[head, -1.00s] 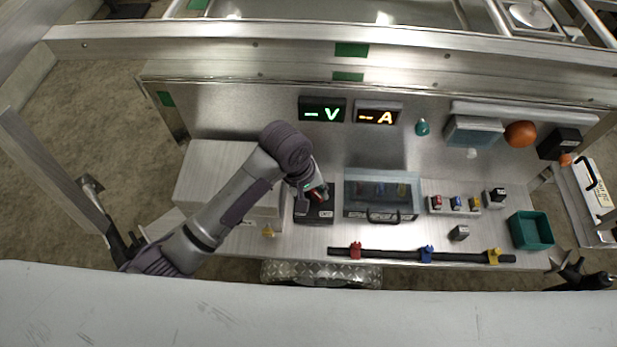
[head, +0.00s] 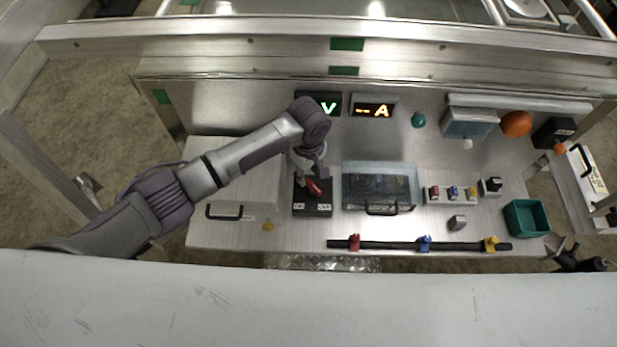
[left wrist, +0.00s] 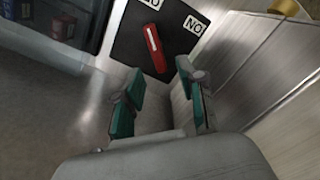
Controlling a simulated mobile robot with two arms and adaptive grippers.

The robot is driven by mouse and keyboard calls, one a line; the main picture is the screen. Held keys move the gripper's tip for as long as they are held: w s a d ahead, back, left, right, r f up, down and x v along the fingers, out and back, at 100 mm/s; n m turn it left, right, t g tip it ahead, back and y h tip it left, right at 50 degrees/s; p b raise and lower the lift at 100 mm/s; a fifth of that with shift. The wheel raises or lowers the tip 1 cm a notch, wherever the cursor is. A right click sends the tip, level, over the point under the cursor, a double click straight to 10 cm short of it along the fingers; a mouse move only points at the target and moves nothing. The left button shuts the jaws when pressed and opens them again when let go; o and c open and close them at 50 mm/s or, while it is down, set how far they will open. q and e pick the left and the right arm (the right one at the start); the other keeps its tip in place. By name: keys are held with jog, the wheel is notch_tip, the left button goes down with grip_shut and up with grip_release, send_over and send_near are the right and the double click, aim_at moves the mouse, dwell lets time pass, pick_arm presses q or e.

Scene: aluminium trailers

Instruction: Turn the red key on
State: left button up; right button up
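The red key (head: 314,187) is a small red lever on a black box (head: 313,208) at the left of the workbench. My left gripper (head: 312,170) is just behind the key in the head view. In the left wrist view its teal-padded fingers (left wrist: 162,104) are apart with nothing between them. The key lies beyond the fingertips, and I see no contact.
A clear-lidded box (head: 383,202) stands right of the black box, and a grey case (head: 203,226) stands left. A black rail (head: 385,245) with coloured clips lies in front. Displays (head: 374,110) are on the back wall. A green bin (head: 541,218) is at right.

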aim_at(308, 181)
pick_arm(q)
jog(key=shift+f, duration=1.9)
grip_shut()
